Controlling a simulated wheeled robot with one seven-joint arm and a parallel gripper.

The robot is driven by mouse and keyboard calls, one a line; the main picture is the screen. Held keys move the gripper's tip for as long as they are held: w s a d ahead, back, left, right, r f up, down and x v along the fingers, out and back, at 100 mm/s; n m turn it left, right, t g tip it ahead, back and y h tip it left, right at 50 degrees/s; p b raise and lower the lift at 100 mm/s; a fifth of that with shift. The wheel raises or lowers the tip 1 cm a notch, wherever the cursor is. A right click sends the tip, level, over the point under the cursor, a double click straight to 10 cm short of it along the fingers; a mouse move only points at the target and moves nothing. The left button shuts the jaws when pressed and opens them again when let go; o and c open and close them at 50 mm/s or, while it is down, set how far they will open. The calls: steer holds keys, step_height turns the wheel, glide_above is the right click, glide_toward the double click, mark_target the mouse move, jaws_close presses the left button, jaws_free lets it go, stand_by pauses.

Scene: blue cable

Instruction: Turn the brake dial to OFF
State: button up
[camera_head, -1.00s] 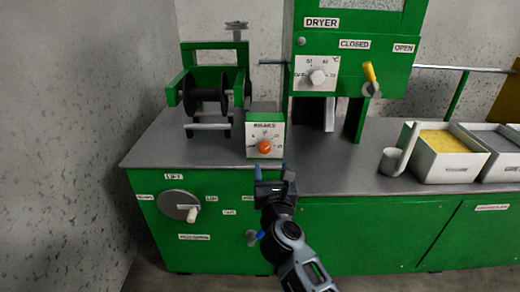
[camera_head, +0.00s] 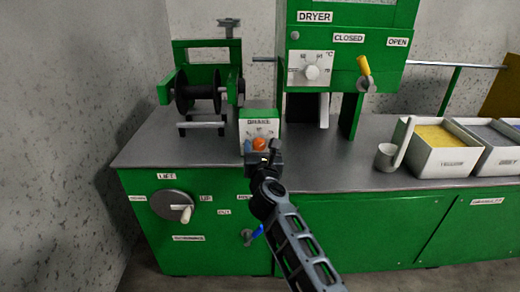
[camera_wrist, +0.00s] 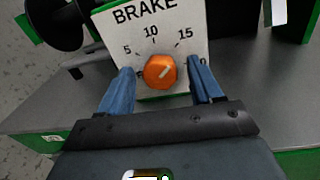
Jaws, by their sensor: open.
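The brake dial is an orange round knob (camera_wrist: 160,71) on a white panel (camera_wrist: 120,45) marked BRAKE, with 5, 10 and 15 around it. A pale pointer line on the knob points up and to the right, toward the 15 side. The knob also shows in the head view (camera_head: 259,144), just beyond my gripper. My gripper (camera_wrist: 160,85) is open, with one blue finger on each side of the knob in the wrist view. I cannot tell whether the fingers touch it. The fingers hide the lower corners of the panel's scale, and no OFF mark is readable.
A black spool (camera_head: 198,92) in a green frame stands left of the brake box. The green dryer (camera_head: 345,50) with a white knob and yellow lever stands behind right. A white ladle (camera_head: 388,155) and a bin of yellow material (camera_head: 448,168) are farther right. The grey countertop (camera_head: 320,175) between is clear.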

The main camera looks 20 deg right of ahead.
steer(key=c, duration=1.1)
steer(key=shift+o, duration=0.2)
